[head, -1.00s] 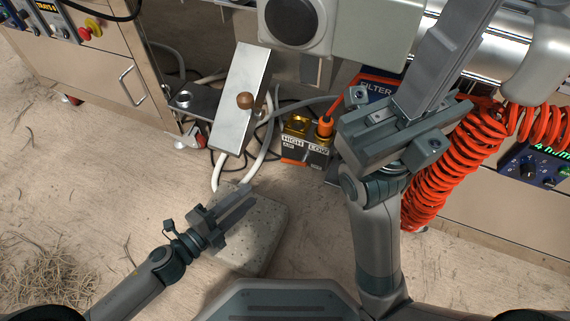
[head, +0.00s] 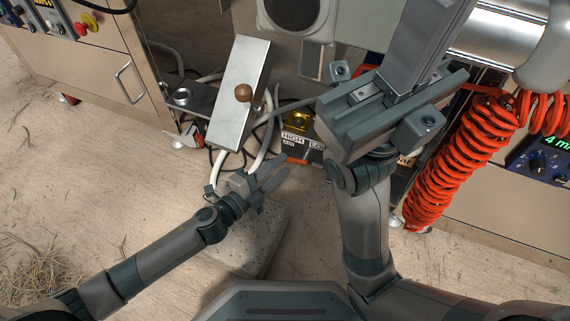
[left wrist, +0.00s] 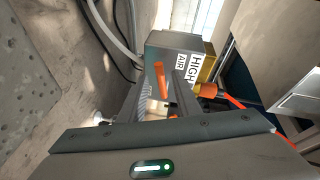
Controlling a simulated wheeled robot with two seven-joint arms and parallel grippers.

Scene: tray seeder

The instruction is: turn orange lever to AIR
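The orange lever (left wrist: 160,82) stands out from a grey valve box (left wrist: 172,41) with a "HIGH AIR" label, in the left wrist view. In the head view, only a little orange shows low on the box front (head: 297,160). My left gripper (head: 277,176) is below and left of the box. Its two fingers have a narrow gap, with nothing seen held. In the left wrist view, a dark finger is close beside the lever; contact cannot be told.
A tilted metal plate with a brown knob (head: 243,93) stands left of the box. Pale hoses and dark cables run beside it. A red coiled hose (head: 450,165) hangs at right. A stone slab (head: 262,242) lies below my left gripper. Open floor is at left.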

